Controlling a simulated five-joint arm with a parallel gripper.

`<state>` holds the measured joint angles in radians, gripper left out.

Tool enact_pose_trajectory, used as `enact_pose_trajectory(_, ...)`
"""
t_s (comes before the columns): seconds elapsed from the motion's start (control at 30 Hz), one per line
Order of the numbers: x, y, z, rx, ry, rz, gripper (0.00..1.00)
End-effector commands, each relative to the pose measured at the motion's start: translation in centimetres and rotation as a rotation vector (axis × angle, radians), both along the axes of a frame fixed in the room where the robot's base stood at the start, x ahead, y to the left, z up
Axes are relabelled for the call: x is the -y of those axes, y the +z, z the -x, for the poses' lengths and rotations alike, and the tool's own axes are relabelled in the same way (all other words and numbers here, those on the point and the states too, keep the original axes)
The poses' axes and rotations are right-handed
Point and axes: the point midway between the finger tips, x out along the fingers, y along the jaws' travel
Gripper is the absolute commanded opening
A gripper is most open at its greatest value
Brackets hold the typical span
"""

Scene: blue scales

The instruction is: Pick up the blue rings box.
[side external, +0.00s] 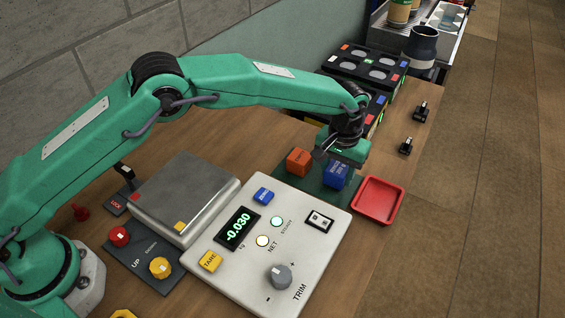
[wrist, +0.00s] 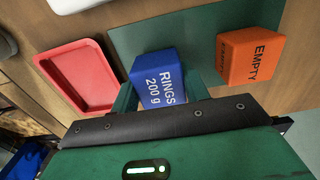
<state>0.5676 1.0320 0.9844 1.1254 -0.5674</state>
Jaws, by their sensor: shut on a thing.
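The blue rings box (side external: 335,175) stands on a dark green mat (side external: 316,192) beyond the scale's control panel. In the wrist view the blue box (wrist: 157,76) is labelled "RINGS 200 g" and sits between the fingers of my gripper (wrist: 160,95). My gripper (side external: 338,165) is over the box from above and is shut on it. The box appears to be at mat level; I cannot tell whether it is clear of the mat. The lower finger parts are partly hidden by the box and the gripper's dark edge.
An orange box (side external: 299,161) labelled "EMPTY" (wrist: 250,55) stands close beside the blue box on the mat. A red tray (side external: 378,201), empty, lies on the other side. The grey scale plate (side external: 185,187) is bare, and the panel display (side external: 237,228) reads -0.030.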

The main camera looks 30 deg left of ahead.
Motion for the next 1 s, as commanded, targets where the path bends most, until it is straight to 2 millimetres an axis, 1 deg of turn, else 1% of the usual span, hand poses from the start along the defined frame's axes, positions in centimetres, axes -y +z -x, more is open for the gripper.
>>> enact_pose_trajectory(0.03,0.1,0.7,-0.1,0.004,0.0,0.002,0.17)
enact_pose_trajectory(0.2,0.1,3.1,-0.1,0.004,0.0,0.002,0.17)
enact_pose_trajectory(0.37,1.1,4.2,2.0,0.002,-0.003,0.001,0.17)
enact_pose_trajectory(0.7,3.7,7.6,7.2,0.002,-0.003,0.002,0.17)
enact_pose_trajectory(0.8,4.3,8.4,8.4,0.002,-0.002,0.002,0.17)
enact_pose_trajectory(1.0,5.0,9.4,10.0,0.001,-0.001,0.001,0.17)
